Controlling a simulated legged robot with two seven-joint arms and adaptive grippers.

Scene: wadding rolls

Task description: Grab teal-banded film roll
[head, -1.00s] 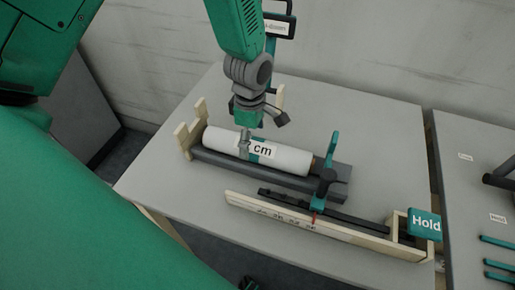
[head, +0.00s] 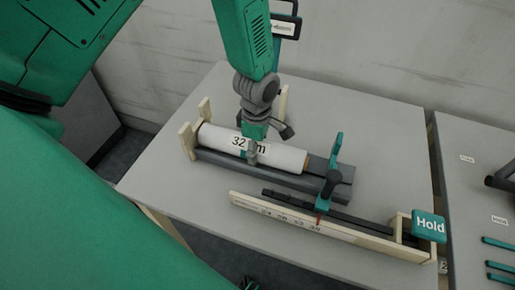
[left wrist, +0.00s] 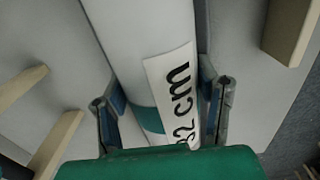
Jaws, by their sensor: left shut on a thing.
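The white film roll (head: 285,158) has a teal band and a "32 cm" label. It lies along a grey cradle (head: 210,158) on the table; I cannot tell if it is slightly raised. My left gripper (head: 251,153) comes down from above and is shut on the roll near its middle, partly covering the label. In the left wrist view the roll (left wrist: 135,50) runs between the two fingers (left wrist: 163,105), one on each side, with the teal band (left wrist: 150,118) between them. My right gripper is not in view.
A wooden end bracket (head: 188,138) stands at the cradle's left end. A teal upright with a black knob (head: 332,183) stands at its right. In front is a wooden measuring rail (head: 300,226) with a teal "Hold" block (head: 429,226). A second table (head: 470,200) is at right.

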